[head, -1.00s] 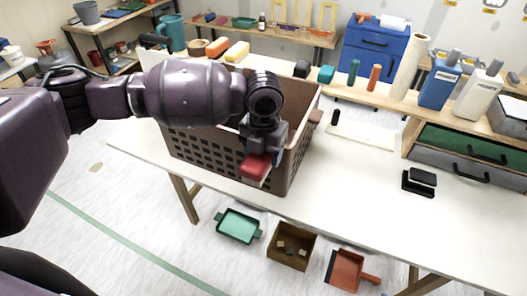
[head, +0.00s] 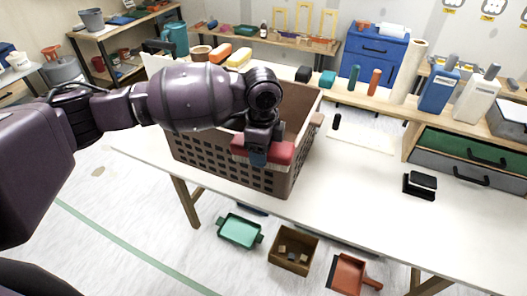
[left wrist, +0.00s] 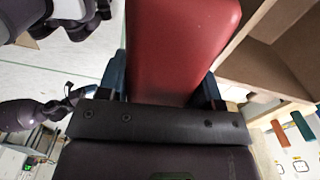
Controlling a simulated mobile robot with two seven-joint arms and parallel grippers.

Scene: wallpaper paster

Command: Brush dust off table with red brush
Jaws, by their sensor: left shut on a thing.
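My left gripper (head: 259,158) is shut on the red brush (head: 282,153). The brush lies crosswise in the jaws, its red body showing on both sides of the fingers, in front of the basket's upper near wall in the head view. In the left wrist view the red body (left wrist: 185,45) fills the middle between the blue fingers. The white table (head: 345,200) stretches out to the right below. I cannot make out dust on it. My right gripper shows in neither view.
A brown perforated basket (head: 202,155) stands on the table's left part, right by my left gripper. A black stapler-like object (head: 420,184) and a pale board (head: 362,138) lie farther right. A drawer unit (head: 465,160) borders the right back. The table's front middle is free.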

